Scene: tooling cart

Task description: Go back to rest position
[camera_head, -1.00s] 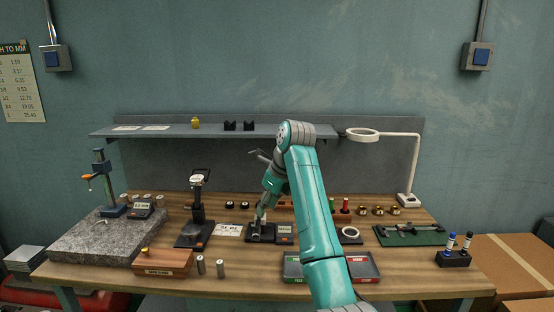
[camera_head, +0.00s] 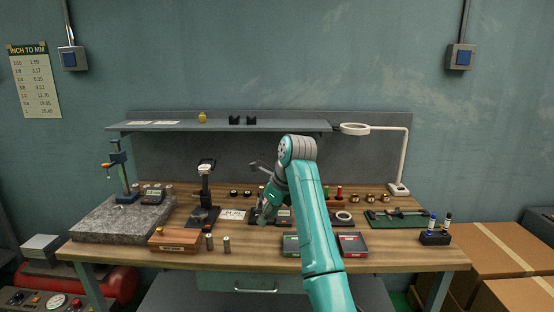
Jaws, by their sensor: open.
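My gripper (camera_head: 262,220) is at the end of my teal arm, above the middle of the wooden workbench (camera_head: 400,262). It points down and sits in front of a small dark device (camera_head: 284,216) with a display, partly hidden by my gripper and arm. The fingers are small in this view; they look apart, with nothing seen between them. My arm bends up from the lower right to a high elbow and covers part of the bench behind it.
A granite plate (camera_head: 115,222) with a stand is at left. A wooden box (camera_head: 175,240) and two metal cylinders stand at the front. A green tray (camera_head: 291,245) and red tray (camera_head: 352,243) flank my arm. A ring lamp (camera_head: 355,129) and shelf (camera_head: 220,126) are behind.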

